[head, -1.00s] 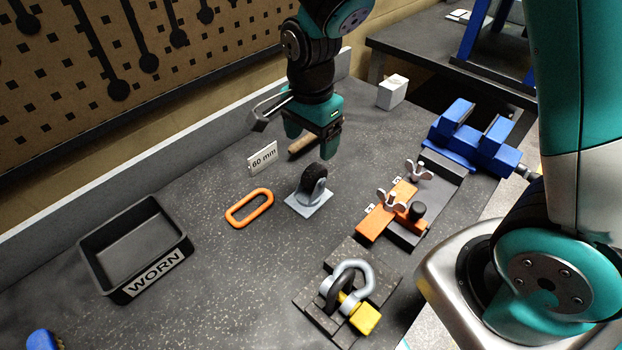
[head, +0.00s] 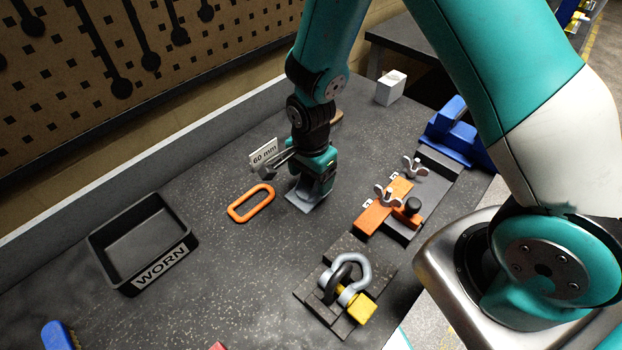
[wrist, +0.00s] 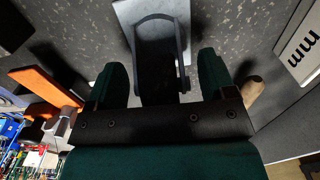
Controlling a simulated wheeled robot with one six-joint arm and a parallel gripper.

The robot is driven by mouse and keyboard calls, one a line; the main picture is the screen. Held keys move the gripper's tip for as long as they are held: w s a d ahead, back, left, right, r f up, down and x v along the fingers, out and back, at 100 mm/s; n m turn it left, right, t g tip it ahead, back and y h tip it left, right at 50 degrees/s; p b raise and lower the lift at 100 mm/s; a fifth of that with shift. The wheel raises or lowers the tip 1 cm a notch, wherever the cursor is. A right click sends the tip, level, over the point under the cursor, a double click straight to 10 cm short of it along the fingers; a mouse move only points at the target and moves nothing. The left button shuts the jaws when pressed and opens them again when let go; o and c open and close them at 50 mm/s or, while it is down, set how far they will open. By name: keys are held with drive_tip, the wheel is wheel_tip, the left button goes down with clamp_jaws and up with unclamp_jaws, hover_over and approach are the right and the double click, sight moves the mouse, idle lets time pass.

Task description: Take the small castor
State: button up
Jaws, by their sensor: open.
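The small castor has a grey plate (head: 303,201) flat on the bench; its black wheel and fork are mostly hidden behind my gripper (head: 314,186) in the head view. In the wrist view the castor's grey fork (wrist: 143,62) and dark wheel lie between the two teal fingers of my gripper (wrist: 160,78). The fingers stand apart, one on each side, with a visible gap to the fork. The "60 mm" card (head: 264,153) stands behind the castor.
An orange oval ring (head: 251,203) lies left of the castor, a black "WORN" tray (head: 162,270) further left. An orange clamp fixture (head: 376,214) stands to the right. A shackle on a dark block (head: 345,282) is in front. Bench between the ring and shackle is clear.

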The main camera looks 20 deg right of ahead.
drive_tip(key=c, duration=1.2)
drive_tip(key=shift+r, duration=0.1)
